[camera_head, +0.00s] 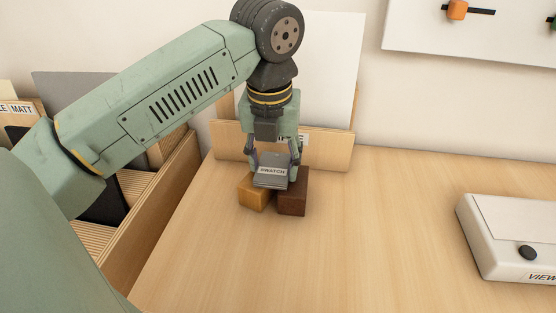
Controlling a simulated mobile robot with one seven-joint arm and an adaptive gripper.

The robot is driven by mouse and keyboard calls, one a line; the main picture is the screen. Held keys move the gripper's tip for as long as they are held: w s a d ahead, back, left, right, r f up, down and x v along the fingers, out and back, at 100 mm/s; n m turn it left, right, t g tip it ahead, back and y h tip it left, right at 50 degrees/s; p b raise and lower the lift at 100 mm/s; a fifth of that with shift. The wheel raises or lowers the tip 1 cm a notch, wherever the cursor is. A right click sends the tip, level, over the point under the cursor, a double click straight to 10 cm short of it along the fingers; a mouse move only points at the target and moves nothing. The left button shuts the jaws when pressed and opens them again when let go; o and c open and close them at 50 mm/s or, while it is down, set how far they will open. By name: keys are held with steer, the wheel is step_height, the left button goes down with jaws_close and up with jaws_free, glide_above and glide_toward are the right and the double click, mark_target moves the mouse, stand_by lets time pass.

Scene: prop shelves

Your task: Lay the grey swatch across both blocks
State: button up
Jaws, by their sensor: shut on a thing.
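The grey swatch (272,172), labelled SWATCH, is between the fingers of my gripper (273,165), which is shut on it. It is over the two blocks, an orange-brown block (252,196) on the left and a dark brown block (293,198) on the right. The blocks stand close together on the wooden table. The swatch covers part of both block tops in this view. I cannot tell whether it touches them or is just above.
A wooden holder (335,150) with a white board (335,60) stands behind the blocks. A wooden rack (150,220) is at the left. A white box marked VIEW (500,255) is at the right. The table's front and middle right (380,240) are clear.

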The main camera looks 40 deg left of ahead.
mark_target(271, 175)
steer(key=shift+f, duration=0.2)
steer(key=o, duration=1)
steer(key=shift+r, duration=0.1)
steer(key=r+p, duration=0.2)
steer(key=r, duration=0.2)
steer(key=s+r+p, duration=0.1)
steer(key=r+p, duration=0.1)
steer(key=r, duration=0.2)
steer(key=d+r+p, duration=0.1)
steer(key=r+p, duration=0.2)
steer(key=r, duration=0.1)
steer(key=shift+s, duration=0.25)
steer(key=shift+s, duration=0.1)
